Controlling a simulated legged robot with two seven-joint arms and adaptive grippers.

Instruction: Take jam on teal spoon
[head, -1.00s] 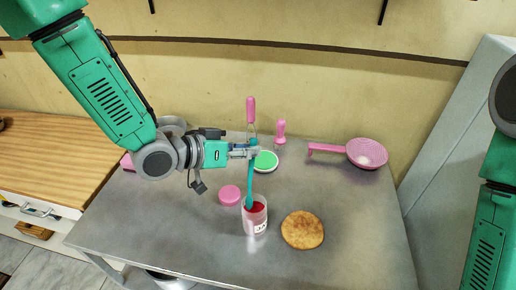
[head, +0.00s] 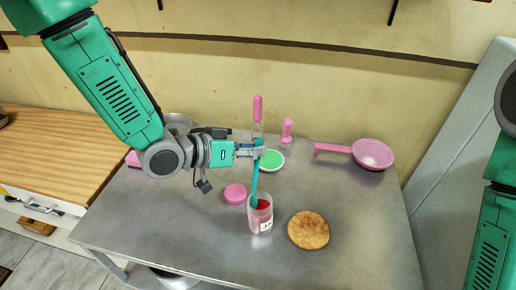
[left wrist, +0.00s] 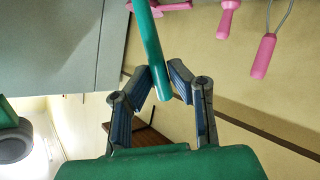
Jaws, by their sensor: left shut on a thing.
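My left gripper (head: 258,152) is shut on the upper handle of the teal spoon (head: 256,182). The spoon hangs nearly upright, its lower end at the left inside rim of a clear jar (head: 260,226) holding red jam (head: 264,205). The spoon's tip is hidden in the jar, so I cannot tell whether jam is on it. In the left wrist view the teal handle (left wrist: 150,50) runs between the fingers (left wrist: 160,90). My right arm shows at the right edge, but its gripper is out of view.
A pink lid (head: 235,194) lies left of the jar and a flat round pancake (head: 308,230) lies right. Behind are a green-and-white round dish (head: 271,161), two pink-handled tools (head: 258,108) (head: 287,128) and a pink strainer (head: 372,154). The metal table's (head: 362,220) right side is clear.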

